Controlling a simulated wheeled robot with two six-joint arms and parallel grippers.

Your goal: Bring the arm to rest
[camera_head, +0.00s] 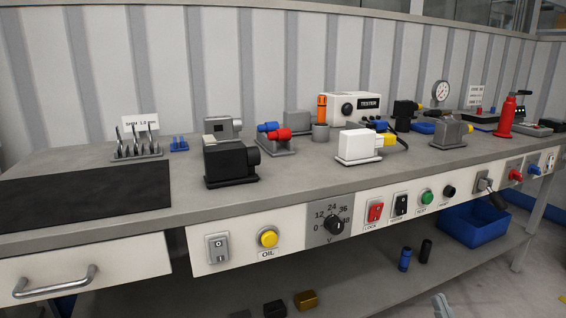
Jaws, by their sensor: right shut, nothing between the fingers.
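Only the tip of my right gripper (443,306) shows, a small grey shape at the bottom edge, right of the middle. It is shut and empty, in front of the bench and apart from the things on it. The rest of the right arm is out of the picture. My left gripper is not in view.
A long workbench (300,185) carries a black unit (230,163), a white unit (358,147), a tester box (355,105) and a red bottle (506,117). Its front has a knob (334,225), switches and a drawer handle (55,284). A blue bin (474,226) sits below.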

